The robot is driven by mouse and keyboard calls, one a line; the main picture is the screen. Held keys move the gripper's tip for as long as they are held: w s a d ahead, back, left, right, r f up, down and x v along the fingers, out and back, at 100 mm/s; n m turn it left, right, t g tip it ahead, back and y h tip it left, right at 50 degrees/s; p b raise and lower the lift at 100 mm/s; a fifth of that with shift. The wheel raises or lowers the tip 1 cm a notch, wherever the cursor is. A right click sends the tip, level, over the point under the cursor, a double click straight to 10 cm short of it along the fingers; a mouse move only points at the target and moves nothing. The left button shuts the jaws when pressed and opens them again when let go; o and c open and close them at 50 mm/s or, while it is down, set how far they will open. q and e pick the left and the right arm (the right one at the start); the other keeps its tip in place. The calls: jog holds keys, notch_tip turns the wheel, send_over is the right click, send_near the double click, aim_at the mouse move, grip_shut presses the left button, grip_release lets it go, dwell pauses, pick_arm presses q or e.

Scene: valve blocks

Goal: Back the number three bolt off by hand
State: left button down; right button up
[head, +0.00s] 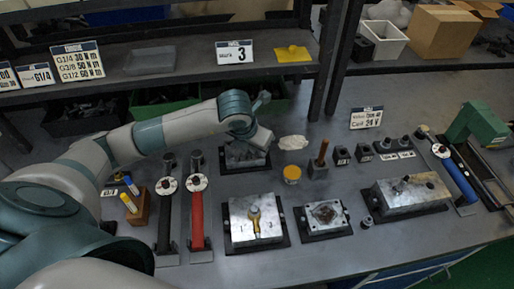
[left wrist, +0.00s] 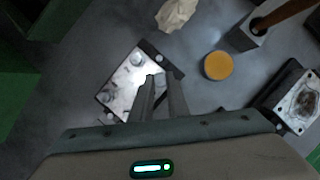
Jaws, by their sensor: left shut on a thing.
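A metal valve block (head: 236,160) on a dark base stands at the back of the bench, partly covered by my left arm in the head view. The left wrist view shows its bright top (left wrist: 122,82), with bolt heads such as one (left wrist: 137,59) near the far corner. My left gripper (head: 252,143) is over this block, pointing down. In the left wrist view its fingers (left wrist: 160,82) are close together at the block's right part, shut on a bolt that they mostly hide. I cannot read the bolt's number. My right gripper is not in view.
A second block (head: 237,231) with a brass-coloured piece stands in front. Red (head: 196,222) and black (head: 165,222) handled wrenches lie left of it. A yellow round tin (head: 292,174) and a pale crumpled cloth (head: 293,142) are close by on the right.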

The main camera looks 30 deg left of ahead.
pick_arm(q)
jog(key=shift+s+d+f, duration=0.1)
jog(key=shift+s, duration=0.05)
jog(key=c, duration=1.8)
grip_release()
jog(key=shift+o, duration=0.8)
jog(key=shift+r, duration=0.2)
